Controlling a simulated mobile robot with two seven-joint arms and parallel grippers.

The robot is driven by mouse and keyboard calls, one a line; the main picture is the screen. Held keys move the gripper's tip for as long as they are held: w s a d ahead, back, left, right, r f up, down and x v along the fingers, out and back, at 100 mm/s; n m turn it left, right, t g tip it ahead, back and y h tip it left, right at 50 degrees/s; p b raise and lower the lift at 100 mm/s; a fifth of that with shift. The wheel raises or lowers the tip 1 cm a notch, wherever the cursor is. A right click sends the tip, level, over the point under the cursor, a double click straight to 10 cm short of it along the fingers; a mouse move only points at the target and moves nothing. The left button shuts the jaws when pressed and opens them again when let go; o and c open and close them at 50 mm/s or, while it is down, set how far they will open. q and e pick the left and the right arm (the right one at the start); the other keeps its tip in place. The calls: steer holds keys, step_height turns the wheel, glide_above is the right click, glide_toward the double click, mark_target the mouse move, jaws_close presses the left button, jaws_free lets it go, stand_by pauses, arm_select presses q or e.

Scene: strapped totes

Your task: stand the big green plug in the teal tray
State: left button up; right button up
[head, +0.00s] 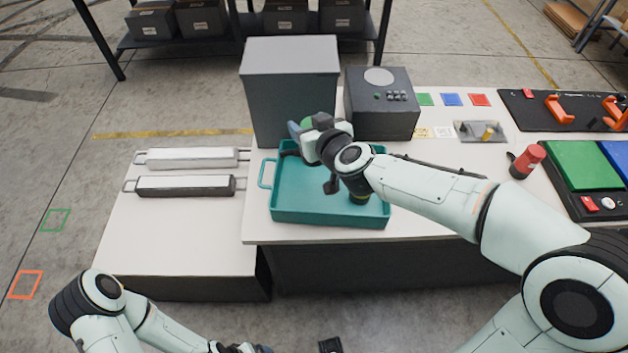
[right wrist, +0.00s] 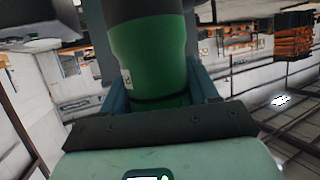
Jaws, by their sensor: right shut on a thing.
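The teal tray (head: 330,215) sits on the white table, partly covered by my right arm. My right gripper (head: 300,128) is over the tray's back left part and is shut on the big green plug (right wrist: 155,60). In the right wrist view the plug fills the space between the bluish fingers; it is green with a dark band and a small white label. In the head view only a sliver of the plug (head: 307,122) shows, and its lower end is hidden. My left gripper (head: 250,349) is barely in view at the bottom edge, and its jaws cannot be made out.
A tall grey box (head: 290,90) stands right behind the tray, with a grey device (head: 380,105) beside it. Two strapped bars (head: 185,186) lie on the lower table at left. A red-topped object (head: 528,160) and a green panel (head: 582,165) are at right.

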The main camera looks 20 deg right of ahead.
steer(key=f+b, duration=0.4)
steer(key=f, duration=0.3)
steer(key=shift+s+f+b, duration=0.2)
steer(key=shift+b, duration=0.15)
arm_select(q)
step_height(320, 180, down, 11)
steer(key=b, duration=0.5)
steer(key=shift+s+r+t, duration=0.2)
steer(key=shift+t, duration=0.1)
arm_select(e)
steer(key=shift+w+f, duration=0.1)
steer(key=shift+f, duration=4.05)
steer(key=shift+f+b, duration=0.2)
steer(key=shift+b, duration=0.15)
arm_select(q)
steer(key=shift+a+f, duration=0.1)
arm_select(e)
steer(key=o, duration=1.3)
steer(key=shift+c, duration=0.2)
